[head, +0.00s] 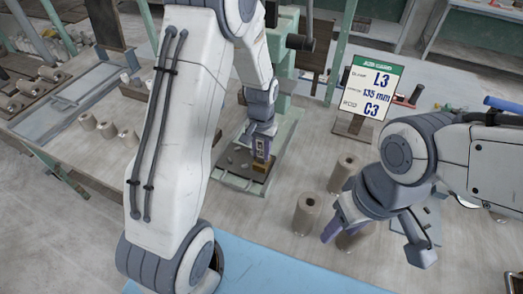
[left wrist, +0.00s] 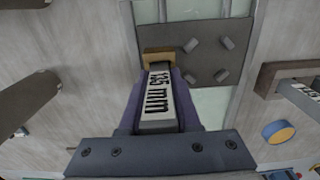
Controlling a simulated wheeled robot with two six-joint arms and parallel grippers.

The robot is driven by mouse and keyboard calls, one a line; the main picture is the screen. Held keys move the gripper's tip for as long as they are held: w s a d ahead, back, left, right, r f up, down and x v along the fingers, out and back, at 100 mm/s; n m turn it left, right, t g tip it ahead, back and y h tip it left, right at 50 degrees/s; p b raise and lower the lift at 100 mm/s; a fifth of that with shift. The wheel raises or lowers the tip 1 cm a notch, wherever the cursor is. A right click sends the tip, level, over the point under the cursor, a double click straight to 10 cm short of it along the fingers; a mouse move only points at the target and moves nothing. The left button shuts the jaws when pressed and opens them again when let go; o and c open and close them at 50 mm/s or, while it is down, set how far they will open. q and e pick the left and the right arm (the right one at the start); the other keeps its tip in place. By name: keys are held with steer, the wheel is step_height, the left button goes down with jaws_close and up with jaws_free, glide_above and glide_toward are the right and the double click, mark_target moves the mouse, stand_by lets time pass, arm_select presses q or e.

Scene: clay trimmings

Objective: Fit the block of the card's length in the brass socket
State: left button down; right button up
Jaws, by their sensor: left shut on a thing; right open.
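The card (head: 370,91) stands upright on a stand and reads L3, 135 mm, C3. My left gripper (head: 262,152) is shut on a grey block (left wrist: 158,98) with a pale face marked 135 mm. The block's far end meets the brass socket (left wrist: 157,56) on a dark plate (left wrist: 205,50). The socket also shows in the head view (head: 262,164), just under the left gripper. I cannot tell how deep the block's end sits in it. My right gripper (head: 375,243) is open and empty, in front of the card.
Clay-coloured cylinders (head: 308,213) stand near my right gripper. More cylinders (head: 88,121) stand on the left bench. Several short pegs (left wrist: 191,45) stick up from the dark plate. Another marked block (left wrist: 302,88) lies at the right of the wrist view.

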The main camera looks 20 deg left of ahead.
arm_select(q)
steer(key=shift+f, duration=0.45)
steer(key=c, duration=0.6)
jaws_free()
step_height(320, 180, up, 13)
steer(key=shift+f, duration=0.1)
steer(key=s+d+r+m, duration=0.3)
steer(key=s+d+r, duration=0.1)
steer(key=s+d, duration=0.7)
steer(key=s+d+m, duration=0.1)
steer(key=s, duration=0.3)
steer(key=s+d+m, duration=0.1)
steer(key=s, duration=0.3)
steer(key=s+d+m+h, duration=0.1)
steer(key=s+m, duration=0.1)
steer(key=s, duration=0.2)
steer(key=shift+s+f, duration=0.1)
steer(key=shift+s, duration=0.25)
